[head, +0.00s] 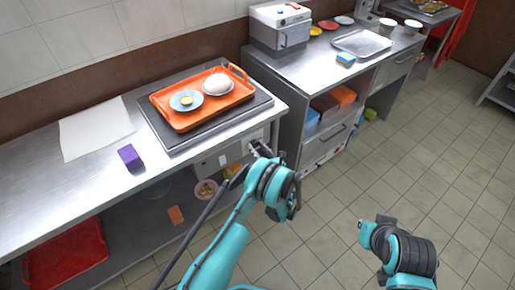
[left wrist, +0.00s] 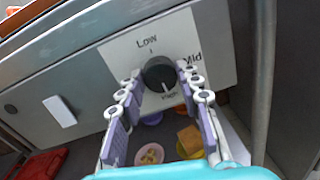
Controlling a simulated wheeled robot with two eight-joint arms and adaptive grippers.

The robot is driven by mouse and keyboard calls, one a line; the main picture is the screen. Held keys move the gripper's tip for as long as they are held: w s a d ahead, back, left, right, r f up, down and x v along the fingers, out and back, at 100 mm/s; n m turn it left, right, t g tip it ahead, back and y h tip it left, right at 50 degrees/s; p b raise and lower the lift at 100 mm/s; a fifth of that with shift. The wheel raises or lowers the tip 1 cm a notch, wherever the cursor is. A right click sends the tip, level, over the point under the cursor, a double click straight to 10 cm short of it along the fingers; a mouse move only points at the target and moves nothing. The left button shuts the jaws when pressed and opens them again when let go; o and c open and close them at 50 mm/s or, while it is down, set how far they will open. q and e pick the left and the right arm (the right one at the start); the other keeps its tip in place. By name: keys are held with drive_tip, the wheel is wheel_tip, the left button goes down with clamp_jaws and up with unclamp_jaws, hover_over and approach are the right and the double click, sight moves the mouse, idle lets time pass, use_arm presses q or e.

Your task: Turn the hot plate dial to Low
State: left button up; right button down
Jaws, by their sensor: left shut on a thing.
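The dial (left wrist: 158,74) is a round black knob on a light front panel (left wrist: 211,39), with "Low" printed above it, "Mid" to its right and a partly hidden label below. Its white pointer line points down and slightly right, toward the lower label and away from Low. My left gripper (left wrist: 163,80) has its fingers on both sides of the dial and is shut on it. In the head view my left gripper (head: 259,150) is at the counter front, hiding the dial. My right arm is at lower right; its finger state is unclear.
A dark hot plate (head: 149,119) on the counter carries an orange tray (head: 188,119) with a plate and a bowl. A purple block (head: 130,157) and white sheet (head: 95,130) lie left. Bowls (head: 206,191) stand on the shelf below. The floor at right is clear.

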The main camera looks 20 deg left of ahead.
use_arm(q)
drive_tip(key=n, duration=0.4)
drive_tip(key=shift+n, duration=0.3)
drive_tip(key=n, duration=0.4)
drive_tip(key=shift+n+y, duration=0.3)
drive_tip(key=shift+y, duration=0.1)
drive_tip(key=n, duration=0.4)
drive_tip(key=shift+f+n, duration=0.1)
drive_tip(key=shift+n, duration=0.3)
drive_tip(key=n, duration=0.5)
drive_tip(key=shift+y, duration=0.3)
drive_tip(key=n+g, duration=0.1)
drive_tip(key=n, duration=0.3)
drive_tip(key=shift+n, duration=0.3)
drive_tip(key=n, duration=0.5)
drive_tip(key=shift+w, duration=0.1)
drive_tip(key=n, duration=0.4)
drive_tip(key=shift+n+g, duration=0.3)
drive_tip(key=shift+g, duration=0.1)
drive_tip(key=shift+n, duration=1.9)
